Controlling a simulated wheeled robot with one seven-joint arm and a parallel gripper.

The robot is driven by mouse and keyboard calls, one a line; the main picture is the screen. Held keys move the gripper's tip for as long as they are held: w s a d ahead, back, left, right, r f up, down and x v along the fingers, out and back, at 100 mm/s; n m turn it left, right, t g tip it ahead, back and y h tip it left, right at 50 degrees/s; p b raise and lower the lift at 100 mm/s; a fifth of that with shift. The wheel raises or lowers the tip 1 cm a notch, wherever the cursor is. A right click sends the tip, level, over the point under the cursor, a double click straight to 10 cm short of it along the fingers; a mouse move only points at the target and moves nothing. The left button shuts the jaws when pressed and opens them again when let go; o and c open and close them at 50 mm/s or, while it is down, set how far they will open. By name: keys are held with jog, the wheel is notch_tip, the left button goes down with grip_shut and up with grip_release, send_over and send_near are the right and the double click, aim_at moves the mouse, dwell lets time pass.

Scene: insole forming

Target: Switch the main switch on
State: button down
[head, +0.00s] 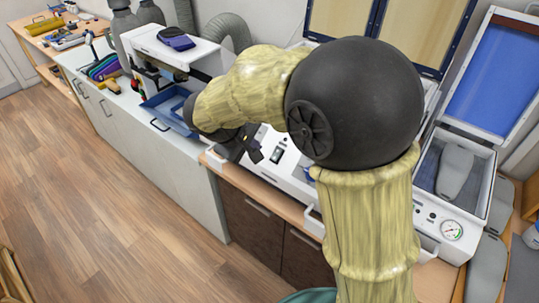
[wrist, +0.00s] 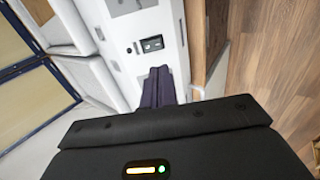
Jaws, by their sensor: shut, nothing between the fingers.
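My gripper (head: 253,154) is shut and empty, held over the front of a white machine (head: 292,160). In the wrist view its dark fingers (wrist: 160,72) are together and point at the machine's white front panel (wrist: 158,20). A black rectangular element (wrist: 152,43) with lighter marks sits on that panel just beyond the fingertips; it also shows in the head view (head: 277,155). A small dark round part (wrist: 129,50) is beside it. I cannot tell which of these is the main switch, or its position. My fingers appear apart from the panel.
My arm hides much of the machine in the head view. A vacuum press with a blue lid (head: 493,80) and a gauge (head: 452,230) stands at right. A blue tray (head: 170,108) lies at left. The wooden floor (head: 110,200) in front is clear.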

aim_at(274, 161)
jog(key=p+x, duration=0.3)
jog(key=x, duration=0.8)
jog(key=shift+f, duration=0.1)
jog(key=shift+w+f, duration=0.1)
jog(key=b, duration=0.2)
jog(key=shift+f+b, duration=0.4)
jog(key=shift+r+p, duration=0.8)
jog(key=shift+r, duration=0.35)
jog(key=shift+a+r, duration=0.1)
